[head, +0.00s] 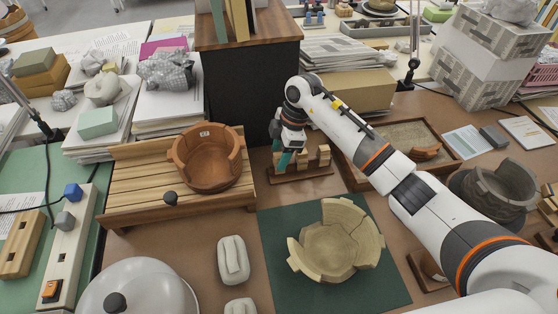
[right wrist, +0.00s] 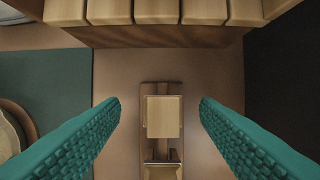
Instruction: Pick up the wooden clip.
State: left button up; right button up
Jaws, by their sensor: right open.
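Several light wooden clips (head: 323,154) stand on a dark wooden rack (head: 306,178) beside the black cabinet in the head view. My right gripper (head: 287,158) is over the left end of this rack, its teal fingers pointing down and partly hiding the clips there. In the right wrist view, the two fingers (right wrist: 160,102) are wide apart and empty. A pale wooden clip (right wrist: 163,116) sits on the rack between them in the picture, touching neither finger. Another clip (right wrist: 162,172) with a metal part is cut off at the bottom edge. My left gripper is not in view.
A slatted wooden stand (head: 130,178) holds a brown pot (head: 207,160). A green mat (head: 275,240) carries a tan broken bowl (head: 338,240). The black cabinet (head: 245,95) rises close behind my gripper. A sherd tray (head: 435,130) lies right of the rack.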

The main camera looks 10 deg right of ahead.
aim_at(280, 155)
jog(key=shift+x, duration=1.95)
jog(key=shift+w+d, duration=0.15)
jog(key=c, duration=0.8)
jog(key=shift+o, duration=0.2)
jog(key=shift+r, duration=0.2)
